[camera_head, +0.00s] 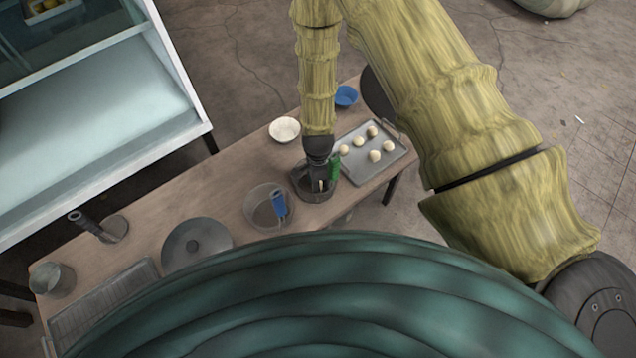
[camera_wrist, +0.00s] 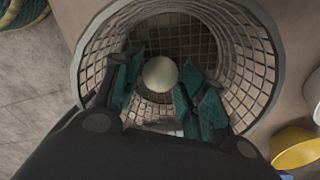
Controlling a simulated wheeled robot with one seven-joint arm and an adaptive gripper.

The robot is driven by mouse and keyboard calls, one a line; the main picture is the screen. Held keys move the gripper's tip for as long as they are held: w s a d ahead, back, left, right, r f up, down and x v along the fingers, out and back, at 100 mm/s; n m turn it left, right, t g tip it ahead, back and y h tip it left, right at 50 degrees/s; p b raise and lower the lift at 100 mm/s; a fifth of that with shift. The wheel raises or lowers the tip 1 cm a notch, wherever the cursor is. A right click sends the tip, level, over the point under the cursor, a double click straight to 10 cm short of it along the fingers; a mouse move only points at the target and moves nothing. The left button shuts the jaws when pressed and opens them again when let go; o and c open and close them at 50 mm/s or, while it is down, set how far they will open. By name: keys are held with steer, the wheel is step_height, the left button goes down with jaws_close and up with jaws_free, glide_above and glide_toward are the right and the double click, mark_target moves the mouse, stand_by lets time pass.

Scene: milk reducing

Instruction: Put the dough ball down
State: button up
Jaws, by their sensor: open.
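A pale, round dough ball (camera_wrist: 160,73) shows inside a round container with grid-patterned walls (camera_wrist: 250,60) in the wrist view. My gripper (camera_wrist: 160,92) reaches into this container. Its teal fingers are open, one on each side of the ball, with gaps beside it. I cannot tell how high the ball sits over the bottom. In the head view my gripper (camera_head: 319,181) points down into a dark round container (camera_head: 314,196) on the table, and its fingertips are partly hidden.
A grey tray (camera_head: 374,176) with several dough balls lies right of the container. A white bowl (camera_head: 284,130) and a blue bowl (camera_head: 346,96) stand behind. Left are a round container (camera_head: 257,203) with a blue handle (camera_head: 279,204) and a grey disc (camera_head: 196,244). The table (camera_head: 150,228) is partly clear.

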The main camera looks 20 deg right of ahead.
step_height(320, 180, up, 12)
steer(key=p, duration=0.1)
steer(key=shift+f+p, duration=0.15)
steer(key=shift+p, duration=0.2)
stand_by(0.5)
